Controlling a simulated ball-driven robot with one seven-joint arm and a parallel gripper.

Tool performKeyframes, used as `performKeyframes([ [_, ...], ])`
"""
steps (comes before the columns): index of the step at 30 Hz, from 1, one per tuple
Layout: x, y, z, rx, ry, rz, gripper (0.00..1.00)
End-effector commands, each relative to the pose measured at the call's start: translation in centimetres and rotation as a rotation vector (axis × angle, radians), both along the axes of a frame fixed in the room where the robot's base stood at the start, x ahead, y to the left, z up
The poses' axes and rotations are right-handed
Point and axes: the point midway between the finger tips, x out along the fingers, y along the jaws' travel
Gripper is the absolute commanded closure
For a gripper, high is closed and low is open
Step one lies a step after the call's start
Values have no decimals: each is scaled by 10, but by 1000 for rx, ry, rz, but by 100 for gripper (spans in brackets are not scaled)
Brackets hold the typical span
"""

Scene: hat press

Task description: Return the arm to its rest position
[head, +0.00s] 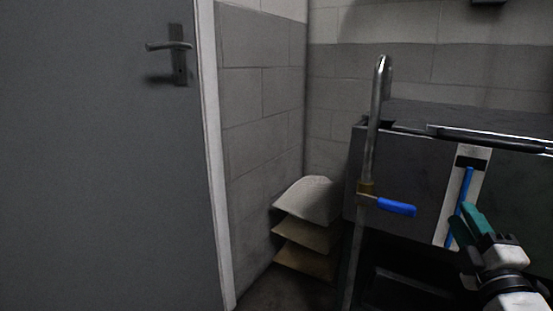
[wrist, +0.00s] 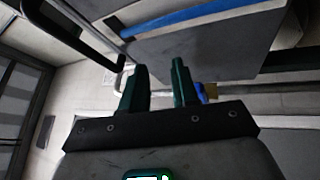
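My gripper (head: 461,214) is at the lower right of the head view, in front of the dark press cabinet (head: 415,165). Its two teal fingers point up and to the left. In the wrist view my gripper (wrist: 160,68) shows both fingers apart with an empty gap between them. No object is held. Most of my arm is outside the head view.
A metal pipe (head: 369,140) with a blue valve handle (head: 397,207) stands left of the gripper. A blue strip (head: 461,195) on a pale panel is just behind the fingers. Stacked hats (head: 308,199) sit in the corner. A grey door (head: 100,170) fills the left.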

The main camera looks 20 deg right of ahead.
Motion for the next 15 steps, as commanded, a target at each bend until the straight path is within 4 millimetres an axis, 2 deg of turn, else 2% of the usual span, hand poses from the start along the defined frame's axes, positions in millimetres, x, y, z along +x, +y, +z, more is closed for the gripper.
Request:
performKeyframes([
  [1, 9, 16, -21, 124, 49, 45, 71],
  [3, 14, 33, -56, 299, 125, 88, 71],
  [8, 9, 81, -139, 688, 328, 132, 71],
  [11, -10, 114, -191, 911, 472, 111, 71],
  [15, -56, 155, -256, 1185, 684, 11, 71],
])
